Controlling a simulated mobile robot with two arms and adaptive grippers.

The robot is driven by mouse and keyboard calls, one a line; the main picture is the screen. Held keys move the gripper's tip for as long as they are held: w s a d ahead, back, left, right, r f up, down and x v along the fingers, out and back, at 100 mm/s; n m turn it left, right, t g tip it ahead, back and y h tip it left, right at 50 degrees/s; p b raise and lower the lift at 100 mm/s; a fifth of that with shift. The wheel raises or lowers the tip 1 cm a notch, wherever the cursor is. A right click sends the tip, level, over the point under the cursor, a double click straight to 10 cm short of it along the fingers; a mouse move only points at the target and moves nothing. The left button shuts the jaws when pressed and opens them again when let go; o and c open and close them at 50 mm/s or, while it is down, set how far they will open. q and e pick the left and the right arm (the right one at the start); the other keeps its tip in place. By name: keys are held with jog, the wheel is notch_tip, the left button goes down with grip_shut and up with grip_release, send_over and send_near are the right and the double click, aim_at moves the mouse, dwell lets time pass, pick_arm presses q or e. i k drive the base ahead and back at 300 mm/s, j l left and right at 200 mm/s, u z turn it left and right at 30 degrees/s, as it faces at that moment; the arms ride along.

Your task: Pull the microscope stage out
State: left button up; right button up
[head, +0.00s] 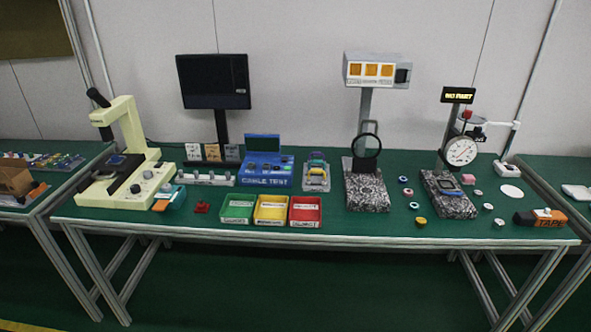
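A cream microscope (130,133) with a black eyepiece tube stands at the left end of the green-topped bench. Its stage (120,166) is a dark plate low at the front of the base, with a small blue item on it. I cannot tell how far out the stage sits. Neither of my grippers is in the head view.
On the green bench (375,228) are a black monitor (213,81), a blue cable tester (265,169), green, yellow and red trays (271,222), a granite stand (367,190) and a dial gauge (461,152). A teal-and-white item (170,197) lies right of the microscope. The front edge is mostly clear.

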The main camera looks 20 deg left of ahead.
aim_at(128, 160)
jog(key=u, duration=1.95)
jog(key=i+j, duration=0.1)
jog(key=i, duration=1)
